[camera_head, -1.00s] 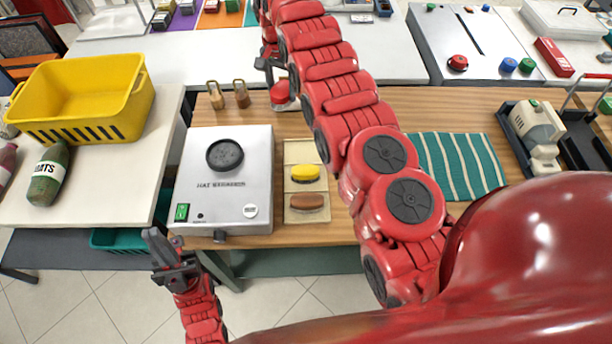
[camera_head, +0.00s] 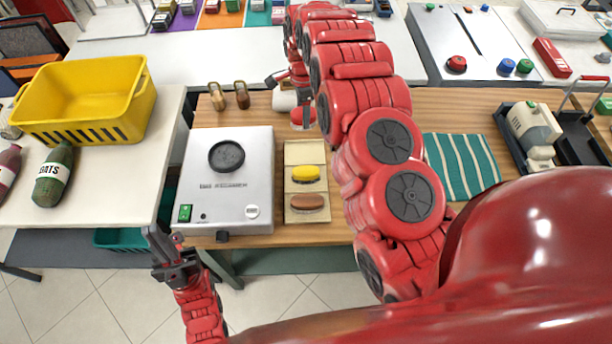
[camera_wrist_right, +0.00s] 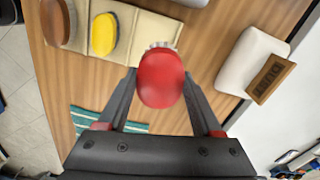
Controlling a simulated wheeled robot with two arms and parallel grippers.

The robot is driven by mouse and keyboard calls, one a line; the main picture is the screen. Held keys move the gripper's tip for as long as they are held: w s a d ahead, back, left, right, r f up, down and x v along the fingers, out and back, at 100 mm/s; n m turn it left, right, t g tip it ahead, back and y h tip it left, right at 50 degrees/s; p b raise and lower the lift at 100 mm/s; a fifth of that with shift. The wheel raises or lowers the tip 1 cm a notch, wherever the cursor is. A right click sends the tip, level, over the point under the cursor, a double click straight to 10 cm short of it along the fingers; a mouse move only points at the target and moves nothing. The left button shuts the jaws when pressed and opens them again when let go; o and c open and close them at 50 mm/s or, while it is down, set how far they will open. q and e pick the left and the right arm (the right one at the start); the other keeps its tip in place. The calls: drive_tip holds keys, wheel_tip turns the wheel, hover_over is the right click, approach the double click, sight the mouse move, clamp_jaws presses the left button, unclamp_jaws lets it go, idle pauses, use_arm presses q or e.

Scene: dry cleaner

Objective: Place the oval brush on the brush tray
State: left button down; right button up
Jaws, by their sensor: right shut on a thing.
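A red oval brush with pale bristles (camera_wrist_right: 160,80) is between the fingers of my right gripper (camera_wrist_right: 160,85), which is shut on it. In the head view the red brush (camera_head: 303,118) is above the table, behind the beige brush tray (camera_head: 305,151). The tray holds a yellow oval brush (camera_head: 306,173) and a brown oval brush (camera_head: 307,201) in separate sections; its far section is empty. My left gripper (camera_head: 164,240) is empty and open, low in front of the table.
A grey machine with a round black pad (camera_head: 246,200) stands just left of the tray. A green striped cloth (camera_head: 462,166) lies to the right. A white block (camera_wrist_right: 250,62) is near the held brush.

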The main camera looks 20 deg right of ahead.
drive_tip(key=shift+s+a+f+m, duration=0.2)
drive_tip(key=shift+s+f+m, duration=0.6)
drive_tip(key=shift+s+m, duration=0.2)
drive_tip(key=shift+s+f+p, duration=0.1)
drive_tip(key=shift+f+p, duration=0.25)
drive_tip(key=p, duration=0.2)
hover_over(305, 154)
wheel_tip(305, 154, down, 5)
drive_tip(key=shift+s+f, duration=0.1)
drive_tip(key=shift+f+p, duration=0.4)
drive_tip(key=shift+f, duration=1.85)
drive_tip(key=shift+a, duration=0.1)
drive_tip(key=shift+f, duration=0.15)
drive_tip(key=o, duration=1.4)
